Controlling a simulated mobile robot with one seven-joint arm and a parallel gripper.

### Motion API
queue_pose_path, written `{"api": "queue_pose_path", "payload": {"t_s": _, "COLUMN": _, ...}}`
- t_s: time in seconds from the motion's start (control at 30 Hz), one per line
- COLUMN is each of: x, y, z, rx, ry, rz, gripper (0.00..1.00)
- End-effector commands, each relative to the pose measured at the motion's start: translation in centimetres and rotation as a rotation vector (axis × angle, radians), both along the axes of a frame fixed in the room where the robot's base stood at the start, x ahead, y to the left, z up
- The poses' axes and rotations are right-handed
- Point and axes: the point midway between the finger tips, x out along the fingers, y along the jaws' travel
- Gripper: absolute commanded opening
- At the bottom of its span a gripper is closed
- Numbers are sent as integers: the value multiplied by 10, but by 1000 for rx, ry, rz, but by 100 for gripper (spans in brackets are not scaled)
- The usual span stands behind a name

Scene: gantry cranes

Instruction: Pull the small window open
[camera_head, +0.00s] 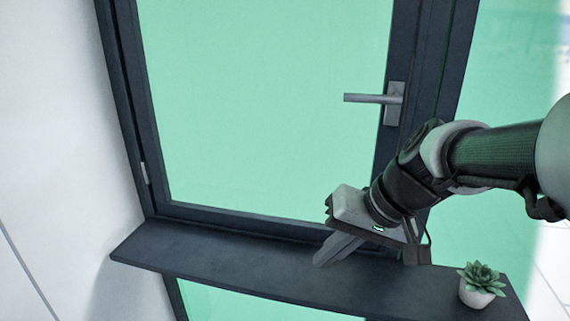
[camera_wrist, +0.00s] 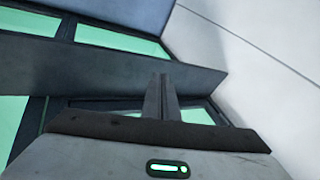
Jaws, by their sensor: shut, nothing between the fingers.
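The small window (camera_head: 265,100) has a dark frame around a green pane and fills the upper middle of the head view. It looks shut in its frame. Its grey lever handle (camera_head: 375,98) sticks out to the left from a plate on the right side of the frame. My gripper (camera_head: 322,262) is shut and empty, below and to the left of the handle, in front of the sill and clear of the handle. In the wrist view my gripper's fingers (camera_wrist: 162,80) are together with nothing between them. The handle is not seen in the wrist view.
A dark sill (camera_head: 220,270) runs below the window; it also shows in the wrist view (camera_wrist: 100,68). A small potted succulent (camera_head: 480,285) stands on its right end. A white wall (camera_head: 60,120) is at the left. A hinge (camera_head: 145,172) shows on the window's left side.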

Motion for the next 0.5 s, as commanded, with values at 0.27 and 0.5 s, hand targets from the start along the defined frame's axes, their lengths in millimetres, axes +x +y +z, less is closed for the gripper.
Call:
{"api": "queue_pose_path", "payload": {"t_s": 0.27, "x": 42, "y": -23, "z": -63, "rx": 439, "ry": 51, "rz": -193, "gripper": 0}}
{"api": "queue_pose_path", "payload": {"t_s": 0.5, "x": 89, "y": -123, "z": -87, "rx": 890, "ry": -214, "rz": -535, "gripper": 0}}
